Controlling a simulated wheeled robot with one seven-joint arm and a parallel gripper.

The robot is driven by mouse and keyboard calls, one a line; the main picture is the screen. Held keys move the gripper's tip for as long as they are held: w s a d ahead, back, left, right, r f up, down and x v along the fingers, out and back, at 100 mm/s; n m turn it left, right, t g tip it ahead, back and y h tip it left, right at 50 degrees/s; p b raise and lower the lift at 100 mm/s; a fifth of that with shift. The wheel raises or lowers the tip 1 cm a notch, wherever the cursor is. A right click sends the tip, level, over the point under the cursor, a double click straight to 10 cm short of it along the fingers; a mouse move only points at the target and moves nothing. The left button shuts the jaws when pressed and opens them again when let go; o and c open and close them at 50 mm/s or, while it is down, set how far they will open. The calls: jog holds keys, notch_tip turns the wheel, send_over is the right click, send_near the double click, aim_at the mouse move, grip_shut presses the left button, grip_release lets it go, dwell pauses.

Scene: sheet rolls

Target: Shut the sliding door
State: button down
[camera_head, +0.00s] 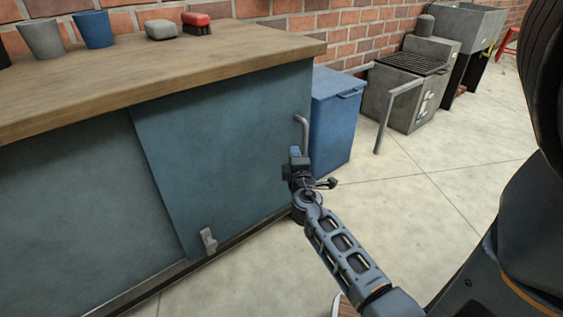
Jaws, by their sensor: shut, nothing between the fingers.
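The cabinet's front has a blue-grey sliding panel (235,150) on the right. It overlaps a second blue-grey panel (75,215) on the left, set slightly behind it. A small grey handle (208,241) sits low near the right panel's left edge. My gripper (296,153) is shut and empty at the right end of the cabinet front, well right of and above that handle in the picture. It is just below a grey curved bar (303,130) at the cabinet's right edge. I cannot tell whether they touch, or which part the bar belongs to.
A blue bin (335,115) stands right of the cabinet, with a grill (410,85) beyond. Floor in front is mostly clear.

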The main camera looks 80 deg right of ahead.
jog(key=v, duration=1)
jog(key=s+a+f+n+t+y, duration=0.1)
jog(key=a+f+t+y, duration=0.2)
jog(key=a, duration=0.6)
jog(key=s+a+f+t+y, duration=0.1)
jog(key=a+t+y, duration=0.1)
jog(key=a+y, duration=0.55)
jog(key=s+a+r+m+t+y, duration=0.1)
jog(key=s+a+r+y, duration=0.25)
jog(key=a, duration=0.55)
jog(key=s+a+r+m+t+y, duration=0.1)
jog(key=s+a+r+t+y, duration=0.2)
jog(key=a, duration=0.5)
jog(key=s+a+r+m+p, duration=0.1)
jog(key=r+p, duration=1.3)
jog(key=r, duration=0.4)
jog(key=s+a+r+m+p, duration=0.1)
jog(key=a+r+m+p, duration=0.1)
jog(key=r+p, duration=1.3)
notch_tip(320, 180, up, 3)
jog(key=shift+s+a+r, duration=0.1)
jog(key=shift+s+a, duration=0.1)
jog(key=shift+a, duration=0.1)
